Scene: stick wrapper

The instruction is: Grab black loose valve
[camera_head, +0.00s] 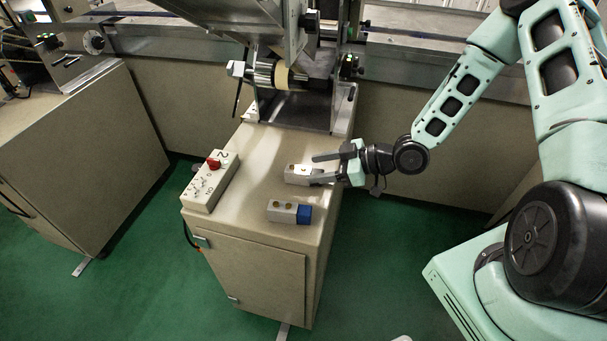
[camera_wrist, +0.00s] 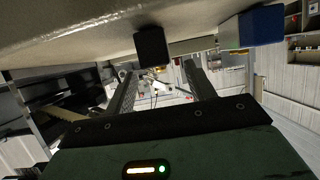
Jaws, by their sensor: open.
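The black loose valve is a small pale grey block (camera_head: 300,174) lying on the beige cabinet top, with a white top face carrying a dark mark. Its black end (camera_wrist: 152,47) shows in the wrist view, ahead of the fingers and between their lines. My gripper (camera_head: 312,170) is open and comes in from the right, its fingers at the valve's right end. The fingers also show in the wrist view (camera_wrist: 158,72), spread apart with nothing clamped. The fingers partly hide the valve's right end in the head view; whether they touch it I cannot tell.
A similar block with a blue end (camera_head: 304,214) lies nearer the cabinet's front; it also shows in the wrist view (camera_wrist: 254,26). A control box (camera_head: 209,184) with a red knob sits on the left. A metal roller mechanism (camera_head: 292,76) stands behind. Cabinet top (camera_head: 255,170) between is clear.

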